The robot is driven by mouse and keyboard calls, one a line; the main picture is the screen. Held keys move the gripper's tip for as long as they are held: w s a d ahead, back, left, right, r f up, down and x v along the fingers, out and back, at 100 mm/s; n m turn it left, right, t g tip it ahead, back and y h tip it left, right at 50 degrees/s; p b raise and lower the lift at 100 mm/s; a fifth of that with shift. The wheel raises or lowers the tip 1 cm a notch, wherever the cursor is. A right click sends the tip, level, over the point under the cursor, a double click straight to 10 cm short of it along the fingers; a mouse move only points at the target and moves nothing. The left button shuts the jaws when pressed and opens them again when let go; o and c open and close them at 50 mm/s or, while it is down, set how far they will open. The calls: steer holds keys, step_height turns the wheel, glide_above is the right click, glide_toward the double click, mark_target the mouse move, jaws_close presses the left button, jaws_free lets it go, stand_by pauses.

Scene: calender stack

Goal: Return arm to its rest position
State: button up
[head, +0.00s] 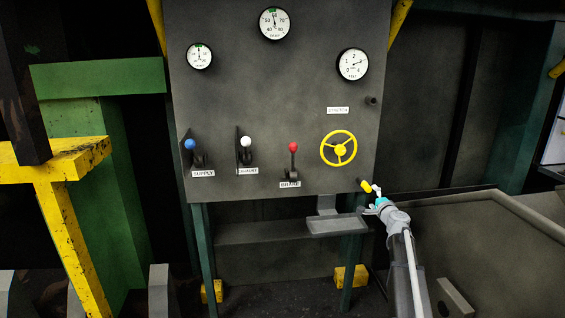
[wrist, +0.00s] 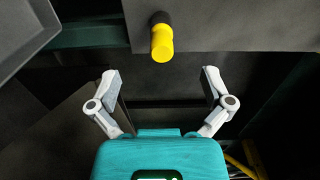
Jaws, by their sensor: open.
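My gripper (wrist: 160,90) is open and empty in the wrist view, its two white-and-grey fingers spread apart. A yellow knob with a black collar (wrist: 162,42) is on the panel's lower edge, ahead of and between the fingers, not gripped. In the head view my gripper (head: 374,195) is at the panel's lower right corner, close to the yellow knob (head: 366,186). My arm reaches up from the bottom right. The exact gap between fingers and knob is hard to tell.
The grey panel (head: 260,120) carries three gauges, blue (head: 190,144), white (head: 246,142) and red (head: 293,147) levers, and a yellow handwheel (head: 339,149). A grey tray (head: 337,226) juts out below, left of my gripper. A grey bin-like structure (head: 470,240) stands at right.

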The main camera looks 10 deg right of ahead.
steer(key=s+a+f+n+g+y, duration=0.1)
steer(key=a+n, duration=0.1)
steer(key=a, duration=0.2)
steer(key=s+a+f+n+g+y, duration=0.1)
steer(key=s+a+n+y, duration=0.1)
steer(key=a, duration=0.2)
steer(key=s+a+f+n+g+y, duration=0.1)
steer(key=s+a+n, duration=0.1)
steer(key=a, duration=0.3)
steer(key=shift+a+f, duration=0.1)
steer(key=shift+f, duration=0.3)
steer(key=s+a+f+n+g, duration=0.55)
steer(key=s+a, duration=0.25)
steer(key=s, duration=0.2)
steer(key=s+a+f+n+g, duration=0.45)
steer(key=s+a+f, duration=0.3)
steer(key=s, duration=0.35)
steer(key=s+d+n+g+h, duration=0.1)
steer(key=s+g+h, duration=0.4)
steer(key=s, duration=0.7)
step_height(320, 180, up, 22)
steer(key=p, duration=2.4)
steer(key=shift+r, duration=0.15)
steer(key=shift+s, duration=0.1)
